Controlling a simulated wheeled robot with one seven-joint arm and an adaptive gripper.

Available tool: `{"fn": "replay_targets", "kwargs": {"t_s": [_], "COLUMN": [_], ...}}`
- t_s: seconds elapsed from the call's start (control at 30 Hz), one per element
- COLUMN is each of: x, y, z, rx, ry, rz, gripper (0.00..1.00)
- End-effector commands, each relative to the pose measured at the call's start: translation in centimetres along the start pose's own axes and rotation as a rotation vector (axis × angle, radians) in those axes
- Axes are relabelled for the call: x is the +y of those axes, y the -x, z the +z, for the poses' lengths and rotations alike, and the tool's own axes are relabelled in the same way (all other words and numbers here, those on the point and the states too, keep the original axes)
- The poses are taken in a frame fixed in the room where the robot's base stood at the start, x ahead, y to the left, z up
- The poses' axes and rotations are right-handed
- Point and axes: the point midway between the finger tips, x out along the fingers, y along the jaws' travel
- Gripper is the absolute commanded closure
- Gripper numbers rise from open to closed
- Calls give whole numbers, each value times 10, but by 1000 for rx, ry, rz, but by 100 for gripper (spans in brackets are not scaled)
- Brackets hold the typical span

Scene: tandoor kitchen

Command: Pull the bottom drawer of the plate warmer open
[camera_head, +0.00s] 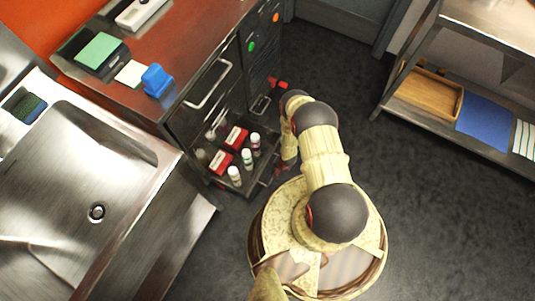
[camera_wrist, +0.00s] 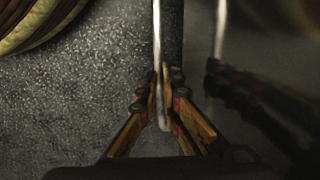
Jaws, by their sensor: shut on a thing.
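The plate warmer appears to be the dark metal drawer cabinet (camera_head: 190,125) under the brown counter. A low drawer (camera_head: 215,183) stands out from it, open, with red boxes (camera_head: 236,137) and white-capped bottles (camera_head: 247,158) inside. A closed drawer's bar handle (camera_head: 210,85) shows above. In the wrist view my gripper (camera_wrist: 161,92) is shut on a pale bar handle (camera_wrist: 157,35). A shiny dark drawer front (camera_wrist: 262,75) beside it reflects the fingers. In the head view my arm comes down by the open drawer's right end, and my fingertips are mostly hidden.
A steel sink (camera_head: 60,200) stands at the left. Dark drawers with green and orange dots (camera_head: 251,47) are behind. A shelf rack (camera_head: 490,35) with a wooden tray (camera_head: 430,93) is at the right. Dark floor (camera_head: 430,200) is clear between.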

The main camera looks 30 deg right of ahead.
Motion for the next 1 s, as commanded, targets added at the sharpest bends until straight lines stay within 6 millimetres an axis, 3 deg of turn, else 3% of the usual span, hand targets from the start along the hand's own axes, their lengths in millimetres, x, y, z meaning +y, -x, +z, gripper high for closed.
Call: {"fn": "replay_targets", "kwargs": {"t_s": [0.1,0.3,0.77,0.8,1.0], "x": [21,36,41,41,40], "y": [2,4,5,4,5], "z": [2,2,2,2,2], "rx": [-3,-2,-2,-3,-2], "ry": [-6,-2,-1,-1,-1], "rz": [3,2,2,3,2], "gripper": [100,100,100,93,81]}}
